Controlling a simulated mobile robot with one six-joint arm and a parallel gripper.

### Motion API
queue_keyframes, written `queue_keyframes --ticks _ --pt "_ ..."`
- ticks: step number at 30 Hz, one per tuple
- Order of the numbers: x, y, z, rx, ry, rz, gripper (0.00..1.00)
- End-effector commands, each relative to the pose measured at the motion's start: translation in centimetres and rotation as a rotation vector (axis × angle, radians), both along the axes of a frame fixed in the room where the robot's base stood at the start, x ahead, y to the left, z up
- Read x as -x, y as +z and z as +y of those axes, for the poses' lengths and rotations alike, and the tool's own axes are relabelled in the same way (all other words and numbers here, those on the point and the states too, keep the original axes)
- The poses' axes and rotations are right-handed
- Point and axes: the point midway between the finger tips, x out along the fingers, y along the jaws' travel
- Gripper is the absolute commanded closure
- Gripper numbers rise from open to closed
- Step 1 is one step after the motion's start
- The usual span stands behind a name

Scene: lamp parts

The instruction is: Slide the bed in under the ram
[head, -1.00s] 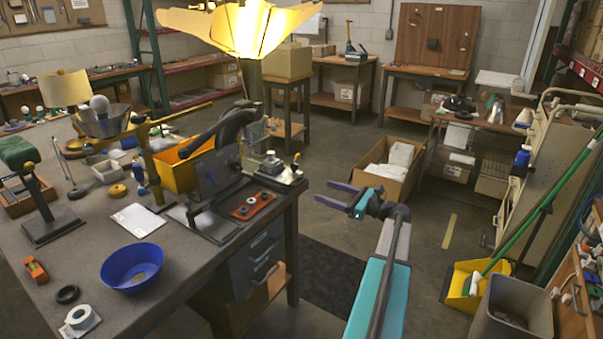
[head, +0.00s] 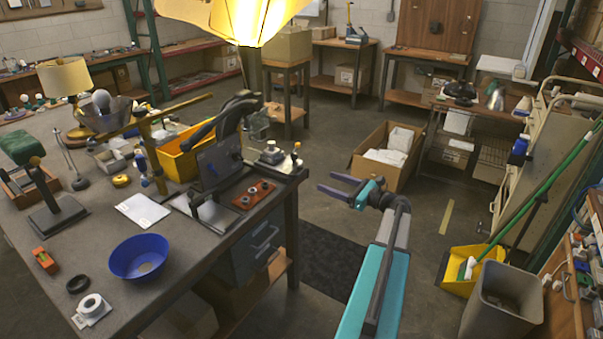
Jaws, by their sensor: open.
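A dark press-like device (head: 219,168) with a black curved lever stands near the right edge of the workbench (head: 200,250). I take it to carry the ram, whose lower end I cannot make out. A flat grey tray-like plate (head: 208,213) sticks out at its front; it may be the bed, but I cannot be sure. A red-brown plate (head: 252,195) with round dark pieces lies just right of it. My gripper (head: 325,182) is open and empty, its fingers pointing left. It appears over the open floor, right of the bench and apart from the device.
A blue bowl (head: 139,257), white card (head: 143,210) and yellow bin (head: 178,155) share the bench. A bright lamp shade (head: 235,18) hangs above. A cardboard box (head: 372,173) stands on the floor behind my gripper. A grey bin (head: 503,300) is at right. Floor between is clear.

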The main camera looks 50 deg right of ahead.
Motion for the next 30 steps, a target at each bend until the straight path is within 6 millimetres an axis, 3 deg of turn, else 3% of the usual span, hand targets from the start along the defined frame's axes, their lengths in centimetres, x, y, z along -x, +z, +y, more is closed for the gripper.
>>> queue_keyframes --ticks 24,30 --pt "-10.7 0.1 1.8 0.0 0.003 0.0 0.36" --pt "-12.4 0.1 2.1 0.0 0.002 -0.001 0.36"
